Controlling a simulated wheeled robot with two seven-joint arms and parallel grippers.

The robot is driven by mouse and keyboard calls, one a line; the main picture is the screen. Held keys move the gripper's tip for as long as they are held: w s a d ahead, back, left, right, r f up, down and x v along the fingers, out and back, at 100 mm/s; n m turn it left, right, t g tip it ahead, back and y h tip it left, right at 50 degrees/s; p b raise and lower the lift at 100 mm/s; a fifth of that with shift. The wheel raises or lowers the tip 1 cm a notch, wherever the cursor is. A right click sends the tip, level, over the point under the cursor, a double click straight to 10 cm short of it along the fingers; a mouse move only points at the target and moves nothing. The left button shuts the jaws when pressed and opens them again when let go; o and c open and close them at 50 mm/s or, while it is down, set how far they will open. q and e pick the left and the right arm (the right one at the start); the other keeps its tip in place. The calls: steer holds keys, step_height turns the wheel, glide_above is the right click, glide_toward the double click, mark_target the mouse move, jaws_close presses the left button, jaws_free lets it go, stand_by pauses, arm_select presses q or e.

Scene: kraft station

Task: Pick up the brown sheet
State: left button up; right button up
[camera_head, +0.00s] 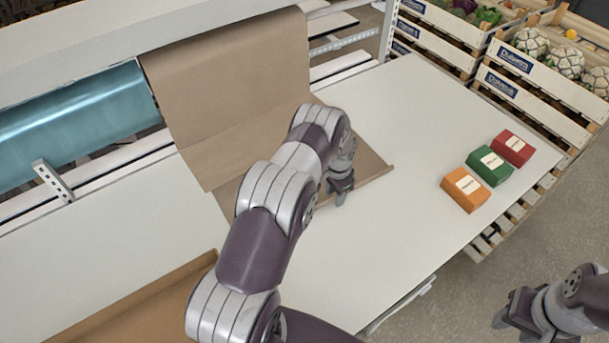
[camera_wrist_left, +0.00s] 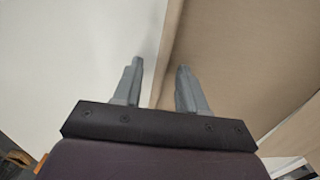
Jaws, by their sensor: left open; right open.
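A brown sheet (camera_head: 235,85) hangs over the back of the table, and its lower part lies on the white tabletop, ending in a slightly raised edge at the right. My left gripper (camera_head: 342,197) is open at the front edge of this sheet, and my arm hides part of it. In the left wrist view the open fingers (camera_wrist_left: 158,75) straddle the sheet's edge, with white tabletop on the left and brown sheet (camera_wrist_left: 240,60) on the right. I cannot tell whether they touch it. My right gripper (camera_head: 505,313) is open and empty, beyond the table's right front edge.
Another brown sheet or open carton (camera_head: 150,305) lies at the lower left. Orange (camera_head: 465,190), green (camera_head: 490,166) and red (camera_head: 513,148) boxes stand on the right of the white table (camera_head: 400,240). A blue roll (camera_head: 75,120) is at the back left. Vegetable crates (camera_head: 540,85) stand behind.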

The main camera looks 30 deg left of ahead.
arm_select(q)
steer(key=shift+s, duration=0.1)
steer(key=shift+r, duration=0.1)
steer(key=shift+c, duration=0.9)
steer(key=c, duration=0.6)
steer(key=shift+a, duration=0.1)
